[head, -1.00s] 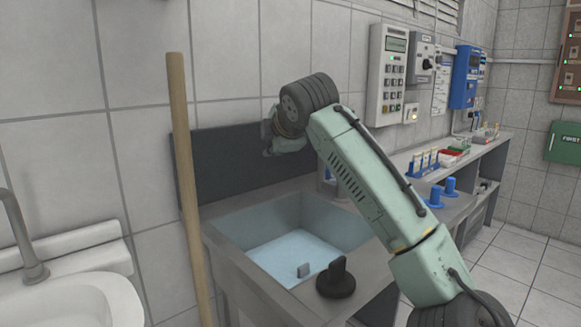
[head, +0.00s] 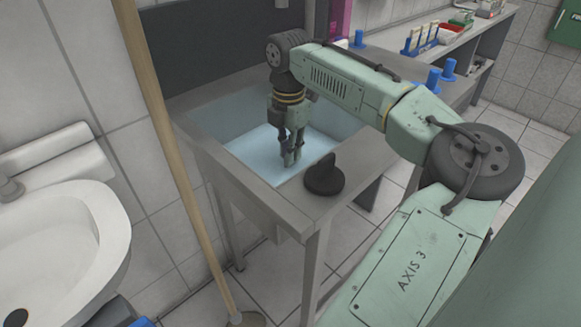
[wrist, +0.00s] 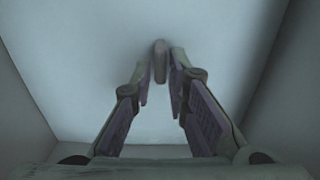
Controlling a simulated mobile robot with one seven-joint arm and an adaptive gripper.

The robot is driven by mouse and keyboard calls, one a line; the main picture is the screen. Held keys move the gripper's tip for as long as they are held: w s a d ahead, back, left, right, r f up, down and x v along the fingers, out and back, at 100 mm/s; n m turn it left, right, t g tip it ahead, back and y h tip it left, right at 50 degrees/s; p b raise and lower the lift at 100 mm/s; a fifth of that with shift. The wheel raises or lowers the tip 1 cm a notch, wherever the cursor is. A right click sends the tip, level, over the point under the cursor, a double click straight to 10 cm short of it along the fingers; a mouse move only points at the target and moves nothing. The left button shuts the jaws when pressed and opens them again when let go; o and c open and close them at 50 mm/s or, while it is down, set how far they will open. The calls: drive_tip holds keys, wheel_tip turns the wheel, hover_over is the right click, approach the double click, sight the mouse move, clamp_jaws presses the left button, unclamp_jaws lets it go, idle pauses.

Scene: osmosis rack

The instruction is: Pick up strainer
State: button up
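A small grey upright piece stands on the pale blue floor of the sink (head: 250,160); I take it to be the strainer's handle (wrist: 160,60). In the wrist view it lies just ahead of and between my fingertips, with a gap on each side. My gripper (head: 291,160) points down into the sink, its two fingers apart. In the head view the fingers cover most of the piece, so contact cannot be told there. My gripper also shows in the wrist view (wrist: 161,84).
A black knobbed object (head: 324,177) stands on the sink's front rim, close to my gripper. A wooden pole (head: 175,150) leans left of the sink unit. A white basin (head: 60,235) is at the left. Blue pegs (head: 440,77) stand on the right bench.

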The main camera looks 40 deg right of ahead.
sight(291, 174)
drive_tip(key=shift+d+f, duration=0.15)
drive_tip(key=shift+f, duration=0.95)
drive_tip(key=shift+d+f, duration=0.1)
drive_tip(key=shift+f, duration=1)
clamp_jaws()
